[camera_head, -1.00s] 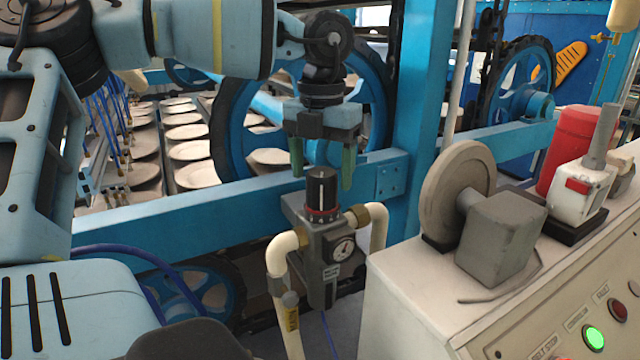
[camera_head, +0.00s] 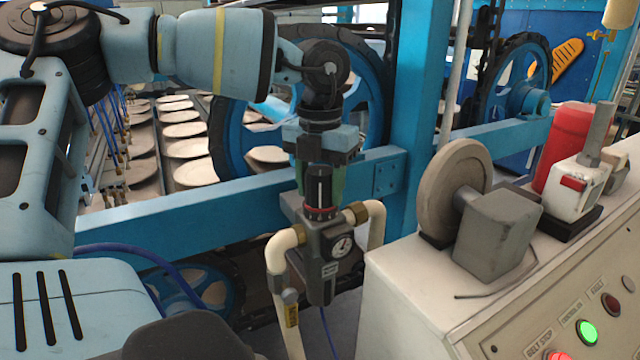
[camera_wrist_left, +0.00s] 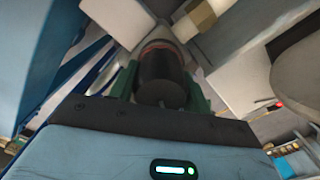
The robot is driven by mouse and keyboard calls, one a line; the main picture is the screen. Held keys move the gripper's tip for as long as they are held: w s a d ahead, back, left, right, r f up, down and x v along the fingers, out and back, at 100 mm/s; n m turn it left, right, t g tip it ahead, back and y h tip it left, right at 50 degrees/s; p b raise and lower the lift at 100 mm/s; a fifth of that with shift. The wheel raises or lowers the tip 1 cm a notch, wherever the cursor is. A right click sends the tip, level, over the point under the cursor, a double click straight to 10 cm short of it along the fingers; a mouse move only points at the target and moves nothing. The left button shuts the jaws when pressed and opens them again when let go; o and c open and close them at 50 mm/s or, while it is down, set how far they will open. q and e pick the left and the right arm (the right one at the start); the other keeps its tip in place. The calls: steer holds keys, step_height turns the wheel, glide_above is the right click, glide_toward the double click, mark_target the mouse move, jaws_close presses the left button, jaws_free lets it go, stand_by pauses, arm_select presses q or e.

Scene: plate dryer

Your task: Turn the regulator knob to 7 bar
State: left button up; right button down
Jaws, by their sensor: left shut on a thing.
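The regulator knob (camera_head: 319,188) is a black upright cylinder with a white line and a red ring at its base. It tops the grey regulator body (camera_head: 325,285), which carries a round gauge (camera_head: 342,246); the reading is too small to tell. My left gripper (camera_head: 319,190) points down from above, its green fingers shut on the knob from both sides. In the left wrist view the knob (camera_wrist_left: 162,75) sits between the two fingers, with the regulator beyond it. My right gripper is not in view.
Beige pipes (camera_head: 278,260) with brass fittings flank the regulator. A blue frame beam (camera_head: 170,215) and a large wheel (camera_head: 228,150) stand behind it. A white control cabinet (camera_head: 400,300) with a grinding wheel (camera_head: 452,190) is close on the right. Plates (camera_head: 195,172) lie at the back left.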

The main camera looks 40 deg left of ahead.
mark_target(319, 170)
arm_select(q)
steer(key=shift+f+m+b, duration=0.15)
steer(key=shift+m+b, duration=0.65)
steer(key=shift+m, duration=0.3)
steer(key=shift+m+b, duration=0.4)
steer(key=shift+m, duration=0.2)
steer(key=shift+m+b, duration=0.45)
steer(key=shift+m, duration=0.65)
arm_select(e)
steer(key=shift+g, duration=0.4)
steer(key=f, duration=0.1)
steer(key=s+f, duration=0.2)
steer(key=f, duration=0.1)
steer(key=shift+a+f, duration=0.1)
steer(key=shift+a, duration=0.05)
arm_select(q)
steer(key=shift+r+m, duration=0.2)
steer(key=shift+m, duration=0.1)
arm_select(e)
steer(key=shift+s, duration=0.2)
arm_select(q)
steer(key=o, duration=1)
steer(key=shift+c, duration=0.2)
steer(key=shift+r, duration=3.9)
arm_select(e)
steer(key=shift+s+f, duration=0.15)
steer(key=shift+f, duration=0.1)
arm_select(q)
steer(key=shift+f, duration=0.1)
